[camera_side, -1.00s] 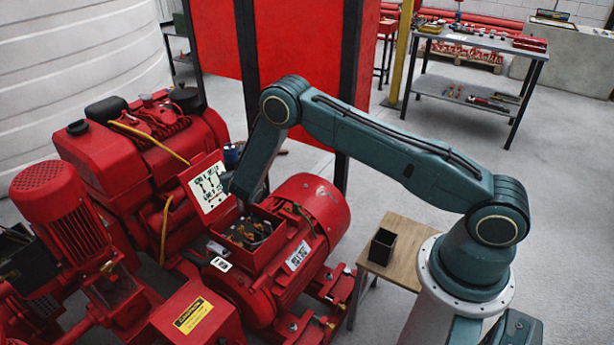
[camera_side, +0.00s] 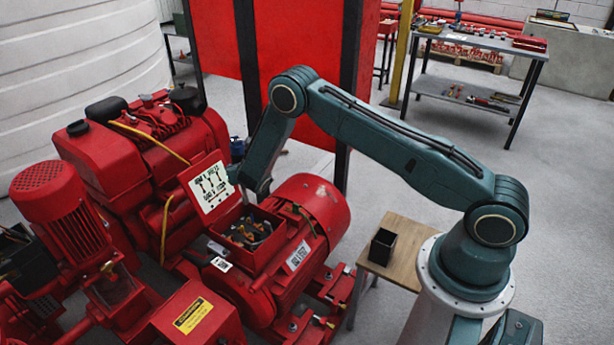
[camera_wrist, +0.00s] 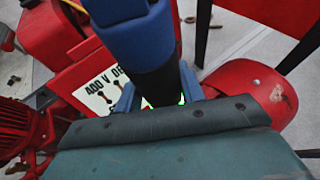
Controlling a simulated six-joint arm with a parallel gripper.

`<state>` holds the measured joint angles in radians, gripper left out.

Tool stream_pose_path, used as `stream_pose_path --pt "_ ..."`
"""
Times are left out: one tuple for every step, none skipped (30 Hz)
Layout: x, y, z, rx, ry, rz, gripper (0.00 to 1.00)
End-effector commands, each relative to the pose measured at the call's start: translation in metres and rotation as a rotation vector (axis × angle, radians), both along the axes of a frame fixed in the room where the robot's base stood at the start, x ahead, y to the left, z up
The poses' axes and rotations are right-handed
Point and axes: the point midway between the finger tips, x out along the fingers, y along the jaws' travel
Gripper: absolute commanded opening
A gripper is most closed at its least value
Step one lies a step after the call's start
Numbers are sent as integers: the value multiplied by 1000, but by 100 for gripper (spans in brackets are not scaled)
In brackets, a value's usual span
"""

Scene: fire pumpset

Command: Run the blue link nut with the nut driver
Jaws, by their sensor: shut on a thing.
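My gripper (camera_wrist: 158,92) is shut on the nut driver (camera_wrist: 145,40), which has a blue handle and a dark lower part. Its lower end is hidden behind my wrist. In the side view, a small blue patch (camera_side: 237,148) that looks like its handle shows behind my wrist. The open red terminal box (camera_side: 228,246) is on top of the red motor (camera_side: 318,210), with several small fittings (camera_side: 254,228) inside. The blue link nut cannot be made out among them. My wrist is above and behind the box, near its raised lid (camera_side: 211,186); the nut driver appears clear of the fittings.
The lid's white diagram plate (camera_wrist: 100,84) is close beside the tool. A red engine (camera_side: 140,145) and a red upright motor (camera_side: 60,215) stand left. A black open box (camera_side: 382,247) sits on a small wooden table (camera_side: 408,252). A dark frame post (camera_side: 350,90) rises behind my arm.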

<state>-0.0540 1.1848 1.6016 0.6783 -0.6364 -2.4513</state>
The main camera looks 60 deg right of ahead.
Motion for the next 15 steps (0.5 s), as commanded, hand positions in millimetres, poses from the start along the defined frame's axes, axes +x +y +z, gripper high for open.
stream_pose_path --pt "1 0 -2 -1 -3 1 12" --pt "1 0 -5 -1 -3 0 12" --pt "1 0 -7 -1 -3 0 12" --pt "1 0 -9 -1 -3 0 12" --pt "1 0 -12 -1 -3 1 12" --pt "1 0 -15 -1 -2 1 12" --pt "0 0 -18 -1 -1 1 12" --pt "0 0 -20 -2 -2 1 12" --pt "1 0 -23 -2 -2 1 12" --pt "1 0 -25 -2 -2 1 12" --pt "1 0 -28 -1 -1 1 12" --pt "1 0 -31 -2 -2 1 12" --pt "1 0 -33 -2 -2 1 12" --pt "1 0 -35 -2 -3 1 12" --pt "1 0 -39 -2 -2 1 12"
